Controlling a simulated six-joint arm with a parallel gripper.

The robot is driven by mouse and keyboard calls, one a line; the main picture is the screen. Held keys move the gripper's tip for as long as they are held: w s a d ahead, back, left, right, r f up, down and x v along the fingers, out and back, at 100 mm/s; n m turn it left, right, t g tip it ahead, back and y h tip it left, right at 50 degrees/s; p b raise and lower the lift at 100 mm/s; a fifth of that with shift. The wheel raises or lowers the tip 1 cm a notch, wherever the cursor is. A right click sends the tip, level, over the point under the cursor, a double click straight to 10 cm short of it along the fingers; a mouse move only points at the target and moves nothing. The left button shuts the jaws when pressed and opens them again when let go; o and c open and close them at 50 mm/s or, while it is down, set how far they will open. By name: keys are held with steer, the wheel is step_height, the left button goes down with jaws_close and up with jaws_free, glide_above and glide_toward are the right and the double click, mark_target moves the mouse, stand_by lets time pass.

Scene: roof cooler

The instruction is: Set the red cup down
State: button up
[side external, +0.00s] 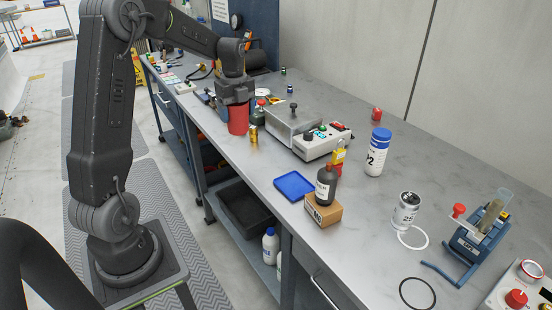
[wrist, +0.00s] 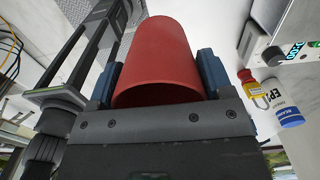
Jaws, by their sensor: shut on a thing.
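The red cup (side external: 238,120) is in my gripper (side external: 237,101), over the near part of the grey bench in the side external view. The cup looks upright. I cannot tell whether its base touches the bench top. In the wrist view the red cup (wrist: 158,45) fills the space between the two blue fingers of my gripper (wrist: 158,78), with its open rim towards the palm. The fingers are shut on its sides.
A small gold can (side external: 253,134) stands close beside the cup. A grey-and-white device (side external: 312,142) stands to the right. A blue tray (side external: 295,186) and a dark bottle (side external: 326,186) on a cardboard box (side external: 323,211) are nearer. Clear bench (side external: 262,165) lies between.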

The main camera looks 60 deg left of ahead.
steer(key=shift+w+d+f, duration=1.2)
steer(key=shift+w+f, duration=0.2)
steer(key=shift+f, duration=0.4)
steer(key=shift+w+d+f, duration=1.2)
steer(key=shift+w+f, duration=0.25)
steer(key=shift+f, duration=0.35)
steer(key=shift+w+d+f, duration=1.2)
steer(key=shift+w+f, duration=0.2)
steer(key=shift+f, duration=0.4)
steer(key=shift+f, duration=0.2)
steer(key=o, duration=0.9)
steer(key=shift+r, duration=0.1)
